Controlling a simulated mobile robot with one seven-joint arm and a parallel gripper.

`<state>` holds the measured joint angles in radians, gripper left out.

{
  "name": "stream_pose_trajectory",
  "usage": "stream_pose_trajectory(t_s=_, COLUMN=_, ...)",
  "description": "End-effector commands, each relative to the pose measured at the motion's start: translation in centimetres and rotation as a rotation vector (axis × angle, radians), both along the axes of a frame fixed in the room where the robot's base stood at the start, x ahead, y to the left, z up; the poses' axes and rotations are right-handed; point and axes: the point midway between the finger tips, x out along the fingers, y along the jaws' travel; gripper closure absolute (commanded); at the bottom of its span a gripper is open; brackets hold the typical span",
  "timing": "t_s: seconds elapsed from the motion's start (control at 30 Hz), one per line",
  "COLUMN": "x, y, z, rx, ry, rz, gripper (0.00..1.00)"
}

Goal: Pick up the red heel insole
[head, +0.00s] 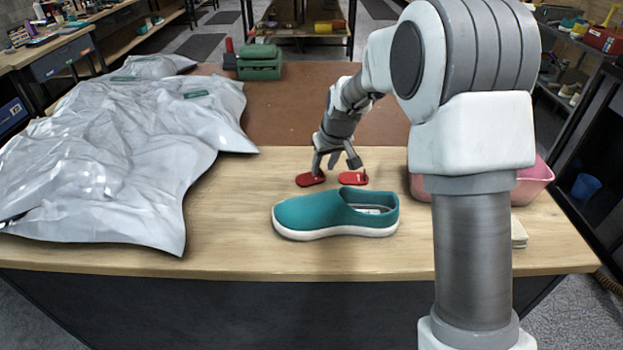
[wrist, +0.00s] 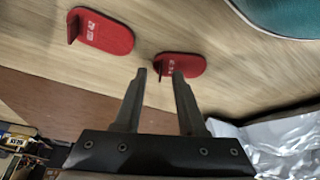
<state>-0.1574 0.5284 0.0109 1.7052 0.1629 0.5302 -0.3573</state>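Two red heel insoles lie on the wooden table behind the teal shoe (head: 310,213). Each has a small upright tab and white markings. The left insole (head: 310,180) is the right one in the wrist view (wrist: 186,65). The other insole (head: 353,178) is at upper left in the wrist view (wrist: 105,33). My gripper (head: 336,165) is open and empty, pointing down close above the insoles. In the wrist view its fingertips (wrist: 160,73) are at the near edge of the first insole, its tab showing between them. I cannot tell whether they touch it.
A large silvery plastic bag (head: 120,140) covers the table's left side. A pink bin (head: 535,182) stands at the right, partly hidden by my arm. A green box (head: 260,65) is at the back. The brown mat (head: 310,110) behind the insoles is mostly clear.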

Motion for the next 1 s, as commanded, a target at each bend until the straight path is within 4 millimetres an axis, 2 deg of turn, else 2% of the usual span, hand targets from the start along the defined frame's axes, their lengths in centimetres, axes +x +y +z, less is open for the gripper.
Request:
stream_pose_trajectory(t_s=0.1, x=0.35, y=0.26, z=-1.13, rx=0.000, ry=0.001, rz=0.000, gripper=0.60)
stream_pose_trajectory(t_s=0.37, x=0.45, y=0.30, z=-1.33, rx=0.001, ry=0.000, rz=0.000, gripper=0.60)
stream_pose_trajectory(t_s=0.6, x=0.43, y=0.29, z=-1.31, rx=0.001, ry=0.000, rz=0.000, gripper=1.00)
stream_pose_trajectory(t_s=1.0, x=0.43, y=0.28, z=-1.30, rx=0.001, ry=0.000, rz=0.000, gripper=1.00)
